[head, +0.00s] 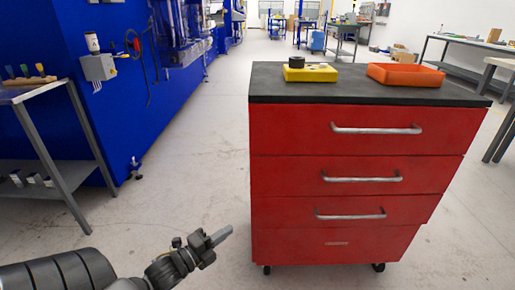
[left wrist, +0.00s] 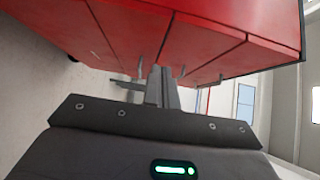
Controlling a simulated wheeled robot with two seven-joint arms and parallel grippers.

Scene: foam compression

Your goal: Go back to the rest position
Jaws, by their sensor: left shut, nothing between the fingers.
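My left gripper (head: 221,236) comes in from the lower left in the head view. It is shut and empty, in the air in front of and left of the red drawer cabinet (head: 350,180). In the left wrist view its closed fingers (left wrist: 162,86) point toward the cabinet's red drawer fronts (left wrist: 170,40), with handles showing around the fingers. I cannot tell from that view whether they touch; in the head view they look apart. My right gripper is not in view.
On the cabinet's dark top (head: 350,92) lie a yellow block (head: 310,73) with a dark round part on it and an orange tray (head: 405,75). A grey workbench (head: 40,92) stands at left by a blue wall (head: 130,100). The floor between (head: 190,150) is clear.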

